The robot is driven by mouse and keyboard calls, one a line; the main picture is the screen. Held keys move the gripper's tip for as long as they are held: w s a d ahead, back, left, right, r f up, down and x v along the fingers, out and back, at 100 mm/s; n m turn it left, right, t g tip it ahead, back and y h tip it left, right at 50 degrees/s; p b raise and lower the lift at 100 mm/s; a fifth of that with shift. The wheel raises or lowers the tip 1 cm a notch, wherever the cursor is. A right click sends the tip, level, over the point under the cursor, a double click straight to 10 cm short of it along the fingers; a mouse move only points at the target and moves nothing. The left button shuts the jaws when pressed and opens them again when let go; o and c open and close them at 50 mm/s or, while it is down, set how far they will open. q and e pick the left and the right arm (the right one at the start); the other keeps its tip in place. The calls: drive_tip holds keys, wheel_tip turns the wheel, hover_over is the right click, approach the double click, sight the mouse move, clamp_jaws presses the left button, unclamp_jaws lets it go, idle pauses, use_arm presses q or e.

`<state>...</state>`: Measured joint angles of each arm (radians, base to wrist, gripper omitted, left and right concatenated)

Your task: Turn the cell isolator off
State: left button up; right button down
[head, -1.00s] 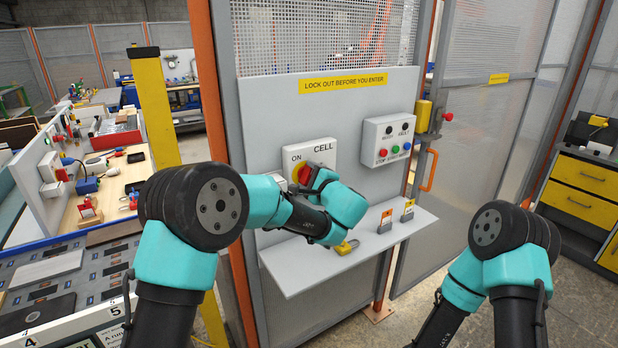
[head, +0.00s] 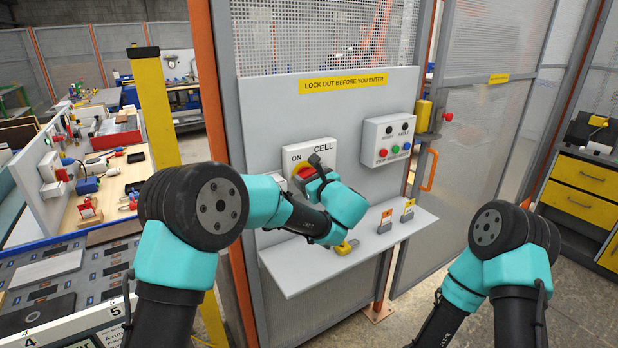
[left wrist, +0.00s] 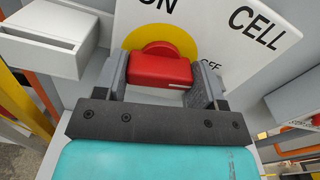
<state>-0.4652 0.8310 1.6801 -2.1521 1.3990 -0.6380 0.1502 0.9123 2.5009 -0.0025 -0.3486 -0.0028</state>
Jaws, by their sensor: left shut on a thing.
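The cell isolator is a pale box (head: 325,150) on the grey panel, marked ON and CELL. Its red handle (left wrist: 160,70) sits on a yellow disc (left wrist: 136,39). My left gripper (head: 308,171) is at the front of the isolator. In the left wrist view the gripper (left wrist: 162,80) has one finger on each side of the red handle and is shut on it. The box's lettering looks tilted in that view, and the OFF mark is partly hidden beside the right finger. My right gripper is out of view; only its arm shows.
A button box (head: 388,140) is to the right of the isolator. A gate with an orange handle (head: 429,170) stands further right.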

use_arm(q)
drive_tip(key=shift+m, duration=1.1)
drive_tip(key=o, duration=0.9)
drive_tip(key=v, duration=1.7)
drive_tip(key=shift+s, duration=0.25)
